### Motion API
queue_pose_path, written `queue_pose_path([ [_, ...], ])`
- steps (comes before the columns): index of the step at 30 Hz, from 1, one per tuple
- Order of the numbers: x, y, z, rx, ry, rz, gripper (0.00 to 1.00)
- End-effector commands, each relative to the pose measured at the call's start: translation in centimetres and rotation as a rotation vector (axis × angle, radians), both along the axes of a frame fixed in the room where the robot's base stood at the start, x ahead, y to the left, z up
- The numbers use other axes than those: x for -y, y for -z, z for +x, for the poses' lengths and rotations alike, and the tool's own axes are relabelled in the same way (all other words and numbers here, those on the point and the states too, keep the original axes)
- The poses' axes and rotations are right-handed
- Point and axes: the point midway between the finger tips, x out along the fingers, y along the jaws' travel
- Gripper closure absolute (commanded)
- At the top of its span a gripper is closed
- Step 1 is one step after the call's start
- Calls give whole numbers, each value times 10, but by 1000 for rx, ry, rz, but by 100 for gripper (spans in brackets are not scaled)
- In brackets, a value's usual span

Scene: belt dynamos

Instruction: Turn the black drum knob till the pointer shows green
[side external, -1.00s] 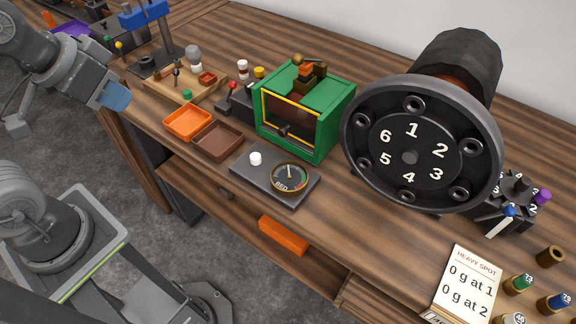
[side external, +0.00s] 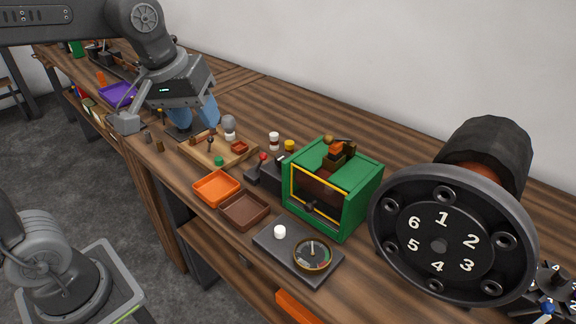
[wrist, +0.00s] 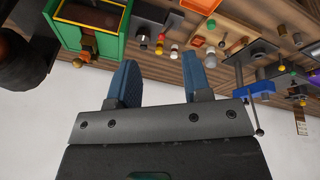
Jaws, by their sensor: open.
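A large black faceted drum (side external: 490,155) sits on an orange-brown shaft behind a black disc (side external: 440,270) numbered 1 to 6, at the right of the bench. I take this drum to be the knob. A dial gauge (side external: 312,254) lies on a dark plate in front of the green box. Its pointer stands roughly upright; I cannot tell which colour it marks. My gripper (side external: 196,112) is over the far left part of the bench, well away from the drum and gauge. In the wrist view my gripper (wrist: 160,70) is open with nothing between its blue fingers.
A wooden board (side external: 185,150) with small parts is below my gripper. A purple tray (side external: 118,93) lies farther left. The bench behind the green box looks clear.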

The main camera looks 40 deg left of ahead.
Motion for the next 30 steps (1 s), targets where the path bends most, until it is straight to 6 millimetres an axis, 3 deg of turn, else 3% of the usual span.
queue_pose_path([
  [1,1,-2,21,-35,-83,-28,50],
  [7,3,1,95,-150,-444,-116,31],
  [12,6,21,151,-234,-742,-156,31],
  [15,8,34,174,-268,-882,-166,31],
  [21,9,50,197,-299,-1034,-172,31],
  [26,9,60,199,-304,-1054,-172,31],
  [30,9,82,198,-306,-1053,-170,31],
])
